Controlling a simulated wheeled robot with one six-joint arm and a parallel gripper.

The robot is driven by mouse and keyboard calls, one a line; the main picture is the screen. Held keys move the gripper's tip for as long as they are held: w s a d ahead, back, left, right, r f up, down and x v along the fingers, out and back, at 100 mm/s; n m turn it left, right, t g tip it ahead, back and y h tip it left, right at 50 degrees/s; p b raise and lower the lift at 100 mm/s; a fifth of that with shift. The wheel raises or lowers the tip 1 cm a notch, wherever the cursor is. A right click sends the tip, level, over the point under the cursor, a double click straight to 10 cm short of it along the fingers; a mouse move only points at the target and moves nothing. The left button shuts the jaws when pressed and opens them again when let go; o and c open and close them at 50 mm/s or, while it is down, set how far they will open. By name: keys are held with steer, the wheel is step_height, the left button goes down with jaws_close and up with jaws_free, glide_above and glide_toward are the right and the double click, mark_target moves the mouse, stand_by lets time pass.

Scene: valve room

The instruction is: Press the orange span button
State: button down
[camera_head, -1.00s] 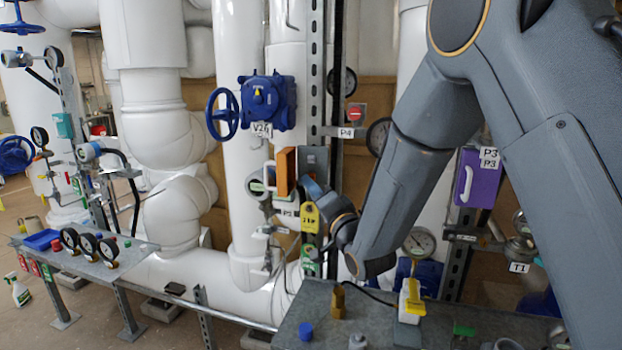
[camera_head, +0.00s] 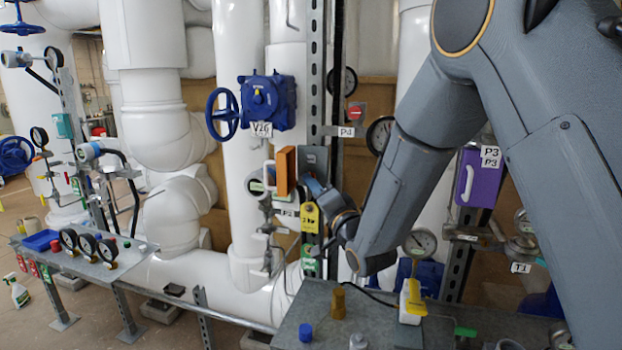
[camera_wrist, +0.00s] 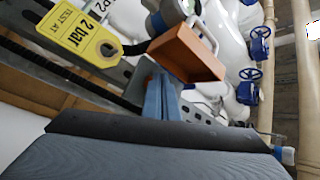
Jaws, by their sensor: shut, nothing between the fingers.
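I cannot make out the orange span button in either view. An orange cover with a white handle (camera_head: 286,172) stands out from the instrument marked P2, in front of the white pipes. In the wrist view the orange cover (camera_wrist: 187,52) shows as an open box shape just beyond the fingertips. My gripper (camera_head: 312,187) is at the right of the cover, near a grey plate (camera_head: 316,158). In the wrist view my gripper (camera_wrist: 161,97) is shut and empty, its tips close to the cover's lower left edge. Whether it touches anything I cannot tell.
A yellow tag (camera_head: 309,217) hangs below the gripper and reads "2 bar" in the wrist view. A blue valve V26 (camera_head: 266,102) is above, a purple cover (camera_head: 477,178) to the right. A metal bench (camera_head: 375,325) with small parts stands in front.

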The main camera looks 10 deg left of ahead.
steer(key=shift+w, duration=0.4)
stand_by(0.3)
steer(key=shift+s, duration=0.9)
steer(key=s, duration=0.5)
steer(key=shift+a, duration=0.2)
stand_by(0.6)
